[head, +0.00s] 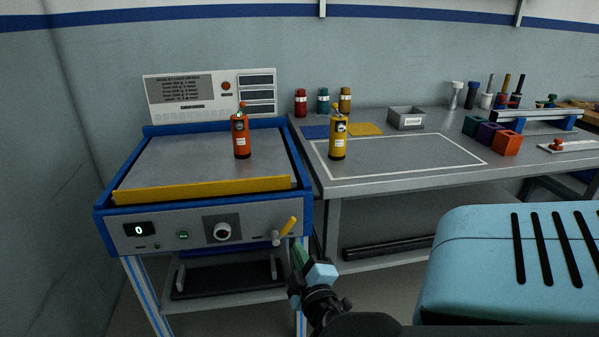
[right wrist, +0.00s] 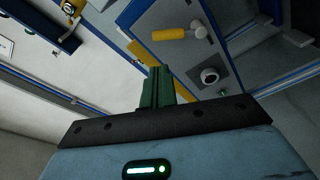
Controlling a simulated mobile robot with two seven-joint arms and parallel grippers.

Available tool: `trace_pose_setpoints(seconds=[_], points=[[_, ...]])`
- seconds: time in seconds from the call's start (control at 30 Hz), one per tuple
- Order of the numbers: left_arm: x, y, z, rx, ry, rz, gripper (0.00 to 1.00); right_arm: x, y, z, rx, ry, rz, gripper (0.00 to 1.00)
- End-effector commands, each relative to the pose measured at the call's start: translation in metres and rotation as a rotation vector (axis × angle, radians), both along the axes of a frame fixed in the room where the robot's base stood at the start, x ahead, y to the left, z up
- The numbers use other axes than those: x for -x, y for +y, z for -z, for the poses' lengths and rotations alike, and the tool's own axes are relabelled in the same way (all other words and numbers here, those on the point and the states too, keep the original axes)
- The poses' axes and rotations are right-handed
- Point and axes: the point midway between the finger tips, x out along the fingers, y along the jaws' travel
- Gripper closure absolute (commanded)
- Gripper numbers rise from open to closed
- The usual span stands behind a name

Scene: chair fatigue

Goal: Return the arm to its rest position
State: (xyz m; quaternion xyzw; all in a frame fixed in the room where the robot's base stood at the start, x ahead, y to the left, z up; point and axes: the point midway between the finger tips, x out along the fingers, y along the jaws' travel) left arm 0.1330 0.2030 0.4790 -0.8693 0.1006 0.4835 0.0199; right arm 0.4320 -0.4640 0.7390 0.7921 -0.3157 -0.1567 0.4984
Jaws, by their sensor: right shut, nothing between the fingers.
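My right gripper (head: 299,252) hangs in front of the gap between the blue-framed machine (head: 110,222) and the grey table (head: 440,178). It is below the yellow-handled lever (head: 287,227) at the machine's front right corner. Its green fingers also show in the right wrist view (right wrist: 158,84), shut with nothing between them. An orange-red bottle (head: 240,136) stands upright on the machine's grey plate. A yellow bottle (head: 338,138) stands upright at the left of the white-outlined area on the table. My left gripper is not in view.
The machine's front has a display reading 0 (head: 139,229) and a knob (head: 222,231). A yellow bar (head: 205,190) runs along the plate's front. Several small bottles, a grey bin (head: 406,118) and coloured blocks (head: 506,143) stand farther back. Most of the outlined table area is bare.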

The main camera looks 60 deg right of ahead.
Motion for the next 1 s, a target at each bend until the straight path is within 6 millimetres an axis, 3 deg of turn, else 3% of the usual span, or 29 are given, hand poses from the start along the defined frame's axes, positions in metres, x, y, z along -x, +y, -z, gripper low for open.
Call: trace_pose_setpoints(seconds=[0.43, 0.57, 0.77, 1.0], points=[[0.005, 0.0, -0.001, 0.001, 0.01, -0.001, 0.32, 0.0, 0.001, 0.0, -0.002, 0.001, -0.001, 1.0], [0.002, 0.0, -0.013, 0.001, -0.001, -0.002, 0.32, 0.005, 0.009, 0.006, -0.048, 0.031, -0.035, 1.0], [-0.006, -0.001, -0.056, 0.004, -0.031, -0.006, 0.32, 0.033, 0.052, 0.037, -0.264, 0.154, -0.164, 1.0], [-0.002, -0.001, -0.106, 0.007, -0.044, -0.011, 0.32, 0.098, 0.123, 0.069, -0.602, 0.314, -0.289, 1.0]])
